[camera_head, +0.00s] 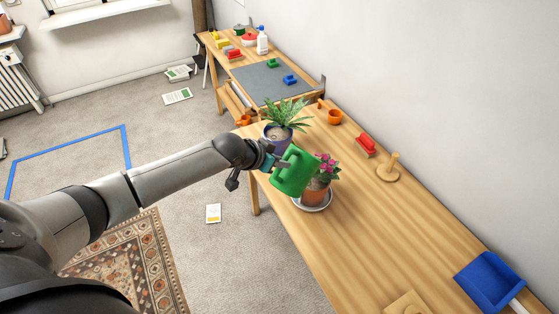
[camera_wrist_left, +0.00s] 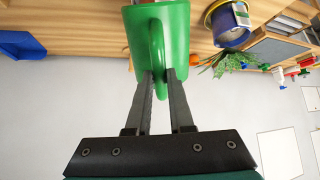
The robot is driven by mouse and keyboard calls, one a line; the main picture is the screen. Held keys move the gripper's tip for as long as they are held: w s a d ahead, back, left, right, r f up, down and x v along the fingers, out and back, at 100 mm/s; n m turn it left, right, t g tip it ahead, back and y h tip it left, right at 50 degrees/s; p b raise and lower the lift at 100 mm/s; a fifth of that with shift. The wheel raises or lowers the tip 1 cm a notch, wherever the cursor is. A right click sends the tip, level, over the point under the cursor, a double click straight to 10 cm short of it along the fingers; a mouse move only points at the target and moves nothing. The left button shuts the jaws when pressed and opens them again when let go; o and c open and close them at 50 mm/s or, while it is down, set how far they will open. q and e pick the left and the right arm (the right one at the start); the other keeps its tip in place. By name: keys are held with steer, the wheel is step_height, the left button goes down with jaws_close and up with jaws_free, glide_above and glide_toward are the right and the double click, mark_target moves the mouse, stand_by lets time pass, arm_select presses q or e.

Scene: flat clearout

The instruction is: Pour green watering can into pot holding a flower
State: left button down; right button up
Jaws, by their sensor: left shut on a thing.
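The green watering can (camera_head: 294,172) is held in my left gripper (camera_head: 268,163), tilted, over the table beside the flower pot. In the left wrist view the can (camera_wrist_left: 172,40) sits between the fingers of the left gripper (camera_wrist_left: 160,80), which are shut on its handle. The pot holding a flower (camera_head: 315,193) is terracotta with pink blooms (camera_head: 326,165) and stands on a grey saucer (camera_head: 313,207). The can partly hides the pot in the head view. Whether water is flowing cannot be seen. My right gripper is not in view.
A leafy plant in a dark blue pot (camera_head: 278,134) stands just behind the can. An orange cup (camera_head: 335,117), a red object (camera_head: 366,145), a wooden peg stand (camera_head: 388,170) and a blue dustpan (camera_head: 488,281) are along the wall side. The table's front middle is clear.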

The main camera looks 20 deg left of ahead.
arm_select(q)
steer(key=shift+w+d+r+g, duration=0.2)
steer(key=shift+w+r+g, duration=0.2)
steer(key=shift+w, duration=0.3)
stand_by(5.1)
steer(key=shift+f, duration=0.1)
steer(key=shift+s+a+f+t, duration=0.15)
steer(key=shift+s+f+t, duration=0.25)
steer(key=shift+s+f, duration=0.1)
steer(key=shift+s+a+f+t+b, duration=0.2)
steer(key=shift+s+f+t+b, duration=0.15)
steer(key=shift+s+t+b, duration=0.3)
steer(key=shift+s+a+f+t+h+b, duration=0.15)
steer(key=shift+s+f+t+h+b, duration=0.15)
steer(key=shift+s+t+h+b, duration=0.25)
steer(key=shift+a+b, duration=0.1)
steer(key=shift+b, duration=0.2)
steer(key=shift+s+t, duration=0.2)
steer(key=shift+t, duration=0.1)
steer(key=shift+r, duration=0.1)
